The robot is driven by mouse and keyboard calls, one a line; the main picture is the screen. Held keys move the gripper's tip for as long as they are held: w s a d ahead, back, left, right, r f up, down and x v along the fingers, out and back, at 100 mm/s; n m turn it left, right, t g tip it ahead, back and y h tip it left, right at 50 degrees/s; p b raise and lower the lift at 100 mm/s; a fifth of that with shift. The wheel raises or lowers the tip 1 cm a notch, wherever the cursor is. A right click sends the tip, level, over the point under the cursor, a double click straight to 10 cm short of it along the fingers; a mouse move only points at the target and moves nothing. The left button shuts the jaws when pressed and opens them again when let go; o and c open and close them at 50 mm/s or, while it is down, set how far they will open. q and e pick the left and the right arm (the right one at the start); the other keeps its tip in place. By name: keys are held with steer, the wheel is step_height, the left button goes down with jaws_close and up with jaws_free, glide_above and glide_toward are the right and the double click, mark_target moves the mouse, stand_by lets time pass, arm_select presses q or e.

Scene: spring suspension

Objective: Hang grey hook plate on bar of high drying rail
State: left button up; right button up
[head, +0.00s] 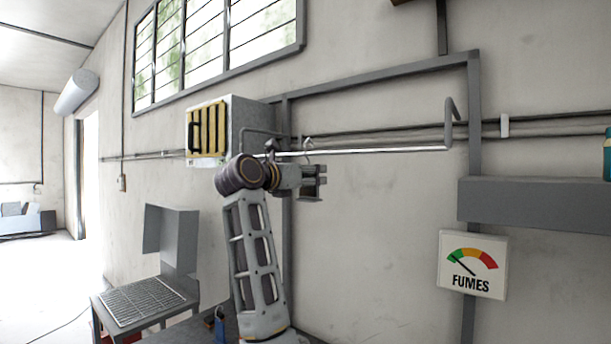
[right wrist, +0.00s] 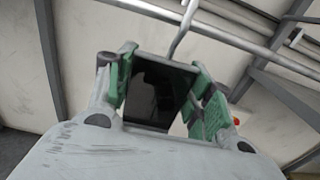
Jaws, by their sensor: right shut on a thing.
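The high drying rail's pale bar (head: 390,150) runs level along the wall in the head view, with an upturned grey end at the right. My right gripper (head: 320,181) is just below the bar, shut on the grey hook plate (head: 309,196). In the right wrist view, the dark face of the plate (right wrist: 158,92) sits between the green finger pads of the gripper (right wrist: 160,88). The plate's stem rises toward the bar, and its curved hook (head: 308,143) shows at bar height. I cannot tell whether the hook rests on the bar. My left gripper is out of view.
A white box with yellow slats (head: 208,130) is on the wall left of the gripper. Grey pipes run along the wall behind the bar. A grey shelf (head: 535,203) and a fumes sign (head: 473,264) are at the right. The space below the bar's right half is clear.

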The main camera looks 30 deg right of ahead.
steer(key=shift+x, duration=1.65)
steer(key=shift+a+f+b, duration=0.1)
steer(key=shift+f+b, duration=0.5)
steer(key=shift+f, duration=0.55)
steer(key=shift+s, duration=0.1)
steer(key=o, duration=1.2)
